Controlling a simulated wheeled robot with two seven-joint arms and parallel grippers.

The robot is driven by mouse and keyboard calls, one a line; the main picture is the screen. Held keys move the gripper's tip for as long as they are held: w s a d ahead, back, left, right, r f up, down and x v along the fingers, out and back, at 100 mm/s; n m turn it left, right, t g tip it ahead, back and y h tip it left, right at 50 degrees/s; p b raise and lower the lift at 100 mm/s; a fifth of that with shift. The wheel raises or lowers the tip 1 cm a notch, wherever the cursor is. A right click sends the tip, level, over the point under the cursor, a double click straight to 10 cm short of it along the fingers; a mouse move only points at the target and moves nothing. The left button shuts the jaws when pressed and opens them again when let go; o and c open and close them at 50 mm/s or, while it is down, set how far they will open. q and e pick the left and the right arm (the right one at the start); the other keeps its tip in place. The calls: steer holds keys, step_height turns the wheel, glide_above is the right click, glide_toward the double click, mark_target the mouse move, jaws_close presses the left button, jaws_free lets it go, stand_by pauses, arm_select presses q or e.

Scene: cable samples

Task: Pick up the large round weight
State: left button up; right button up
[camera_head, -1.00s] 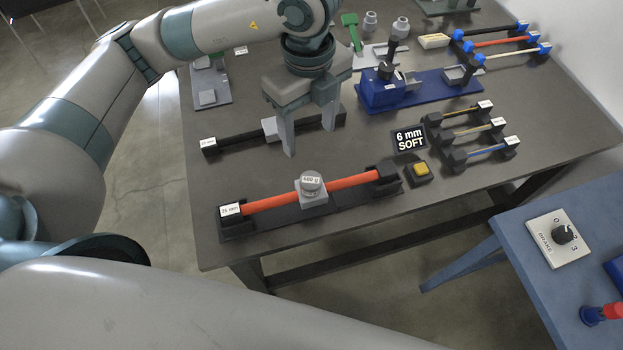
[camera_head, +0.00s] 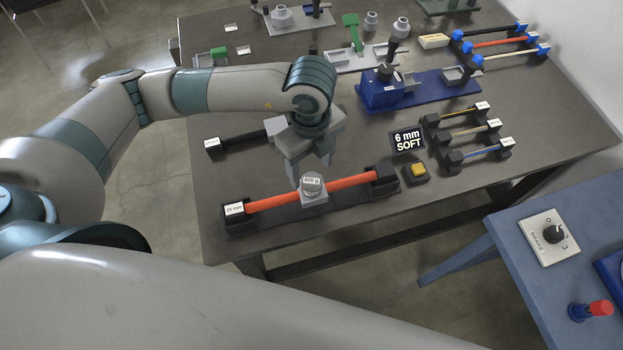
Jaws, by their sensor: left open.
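A round grey weight (camera_head: 312,183) with a white label, apparently 500 g, sits on a grey saddle (camera_head: 314,200) at the middle of a thick red cable (camera_head: 349,183). The cable lies across a dark stand labelled 25 mm. My left gripper (camera_head: 309,170) is open and points down just behind the weight, close to it. It is not closed on the weight; whether a finger touches it I cannot tell. The wrist hides part of the gripper and the black cable stand behind. My right gripper is not in view.
A yellow button (camera_head: 418,170) and a "6 mm SOFT" display (camera_head: 408,140) stand to the right. Small cable stands (camera_head: 480,133) and a blue fixture (camera_head: 383,92) are beyond. Smaller grey cylinders (camera_head: 400,27) stand at the back. A blue table (camera_head: 480,270) is at the lower right.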

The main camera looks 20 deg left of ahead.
mark_target(312, 181)
arm_select(q)
steer(key=shift+f, duration=0.3)
steer(key=shift+s+f+p, duration=0.1)
steer(key=shift+f+p, duration=0.4)
steer(key=shift+p, duration=0.2)
step_height(312, 181, down, 4)
steer(key=shift+d+r+p, duration=0.1)
steer(key=shift+r+p, duration=0.05)
steer(key=shift+p, duration=0.8)
steer(key=shift+f, duration=0.25)
jaws_close()
